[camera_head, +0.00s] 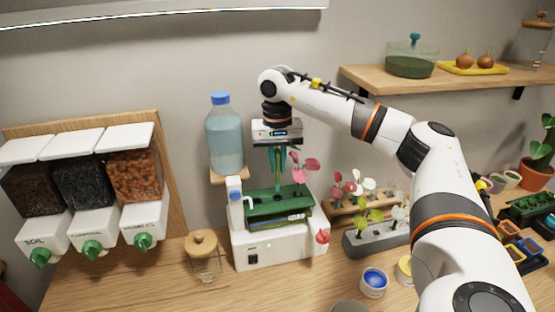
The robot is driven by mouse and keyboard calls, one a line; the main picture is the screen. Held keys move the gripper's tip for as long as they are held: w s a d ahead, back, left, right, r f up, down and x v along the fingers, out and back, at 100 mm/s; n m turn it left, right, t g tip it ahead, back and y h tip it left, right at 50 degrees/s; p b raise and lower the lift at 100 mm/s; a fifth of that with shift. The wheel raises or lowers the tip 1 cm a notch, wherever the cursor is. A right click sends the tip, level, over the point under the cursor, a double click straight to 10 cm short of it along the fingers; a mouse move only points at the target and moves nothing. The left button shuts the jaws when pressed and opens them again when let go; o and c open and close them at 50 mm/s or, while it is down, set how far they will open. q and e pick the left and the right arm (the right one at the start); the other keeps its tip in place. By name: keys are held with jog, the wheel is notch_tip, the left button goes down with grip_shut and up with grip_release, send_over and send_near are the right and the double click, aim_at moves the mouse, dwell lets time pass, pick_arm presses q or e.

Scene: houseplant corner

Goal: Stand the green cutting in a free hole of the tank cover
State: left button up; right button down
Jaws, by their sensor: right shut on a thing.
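The tank cover (266,207) is a green plate on top of a white unit in the middle. My right gripper (278,180) points down just above it. It is shut on a thin green thing, mostly hidden by the fingers; I cannot tell for sure that it is the green cutting, or whether its lower end touches the cover. A pink-leaved cutting (301,178) shows close to the right of the fingers, over the cover. A cutting with yellow-green leaves (374,215) shows at the grey rack (385,238) on the right. My left gripper is not in view.
A blue-capped water bottle (224,140) stands close behind the cover's left side. A wooden rack (345,213) with red and white cuttings is at the right. Small paint-like pots (374,285) are in front. Soil dispensers (90,200) stand at the left.

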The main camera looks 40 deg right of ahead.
aim_at(278, 181)
jog(key=shift+f+b, duration=0.35)
jog(key=shift+f, duration=0.35)
jog(key=shift+r, duration=0.2)
jog(key=shift+p, duration=0.5)
jog(key=shift+f+b, duration=1.45)
jog(key=shift+f, duration=1)
jog(key=c, duration=0.9)
grip_release()
jog(key=shift+c, duration=0.2)
